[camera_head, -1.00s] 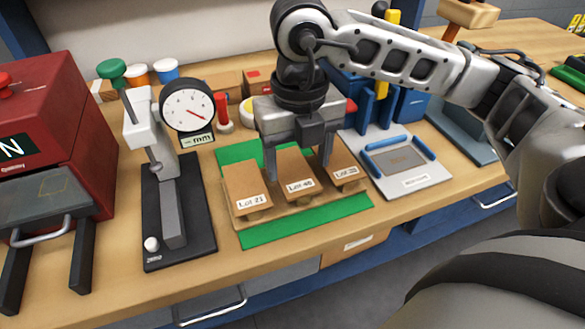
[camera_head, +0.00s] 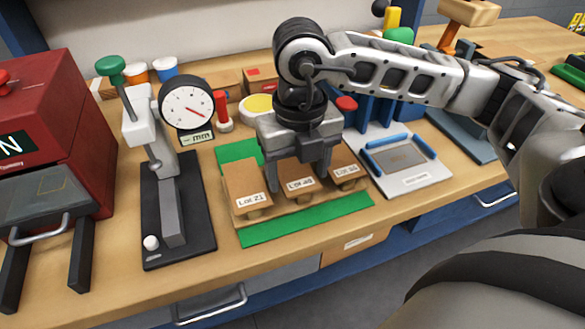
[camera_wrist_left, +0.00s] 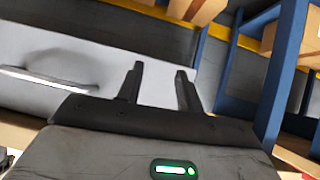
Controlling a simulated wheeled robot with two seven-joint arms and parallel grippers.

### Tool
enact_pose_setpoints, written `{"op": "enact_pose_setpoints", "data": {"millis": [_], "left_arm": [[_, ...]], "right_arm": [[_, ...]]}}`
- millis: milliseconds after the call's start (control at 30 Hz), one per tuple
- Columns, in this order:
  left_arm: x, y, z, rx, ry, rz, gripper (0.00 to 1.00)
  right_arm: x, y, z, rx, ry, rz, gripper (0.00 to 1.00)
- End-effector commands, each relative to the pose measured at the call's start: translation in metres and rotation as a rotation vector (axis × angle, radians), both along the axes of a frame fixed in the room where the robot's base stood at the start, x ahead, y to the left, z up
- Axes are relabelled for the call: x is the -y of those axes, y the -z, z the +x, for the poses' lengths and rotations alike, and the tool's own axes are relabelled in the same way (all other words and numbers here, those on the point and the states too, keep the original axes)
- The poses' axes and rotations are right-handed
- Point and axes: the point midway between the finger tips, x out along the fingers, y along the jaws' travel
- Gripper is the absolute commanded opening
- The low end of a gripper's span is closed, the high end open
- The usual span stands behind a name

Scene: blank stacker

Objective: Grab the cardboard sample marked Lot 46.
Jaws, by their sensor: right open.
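The cardboard sample marked Lot 46 (camera_head: 298,187) lies in the middle of a row of three on a cardboard stand over a green mat. Its label is partly blurred. The sample marked Lot 21 (camera_head: 246,186) is to its left, and a third sample (camera_head: 347,172) with a hard-to-read label is to its right. My right gripper (camera_head: 297,182) is open and points down, its fingers on either side of the middle sample, whose back part it hides. I cannot tell whether they touch it. My left gripper (camera_wrist_left: 159,71) shows only in the left wrist view, open and empty.
A dial gauge stand (camera_head: 187,104) is left of the mat (camera_head: 310,219), with a red press (camera_head: 50,130) farther left. A grey plate with blue bars (camera_head: 405,182) lies to the right. Jars and boxes line the back. The wooden front strip of the bench is clear.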

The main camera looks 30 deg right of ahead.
Motion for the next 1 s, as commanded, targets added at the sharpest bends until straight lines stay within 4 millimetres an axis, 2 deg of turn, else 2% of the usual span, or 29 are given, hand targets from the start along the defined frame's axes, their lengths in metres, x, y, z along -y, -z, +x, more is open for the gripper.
{"op": "enact_pose_setpoints", "data": {"millis": [433, 467, 567, 600, 1000], "left_arm": [[-0.0001, 0.0025, 0.0004, 0.001, 0.0, 0.0, 0.36], [0.0, 0.0025, 0.0003, 0.001, 0.0, 0.0, 0.36], [0.0, 0.0026, 0.0002, 0.001, 0.0, 0.0, 0.36], [0.0, 0.0026, 0.0002, 0.001, 0.0, 0.0, 0.36], [-0.0002, -0.0012, -0.0008, -0.005, 0.0, 0.001, 0.36]], "right_arm": [[-0.0002, 0.0018, -0.0001, 0.0, 0.0, 0.0, 0.65], [-0.0002, 0.0018, -0.0001, 0.0, 0.0, 0.0, 0.63], [-0.0002, 0.0018, -0.0001, 0.0, 0.0, 0.0, 0.35], [-0.0002, 0.0018, -0.0001, 0.0, 0.0, 0.0, 0.32], [0.0, -0.0028, -0.0001, 0.0, 0.0, 0.0, 0.32]]}}
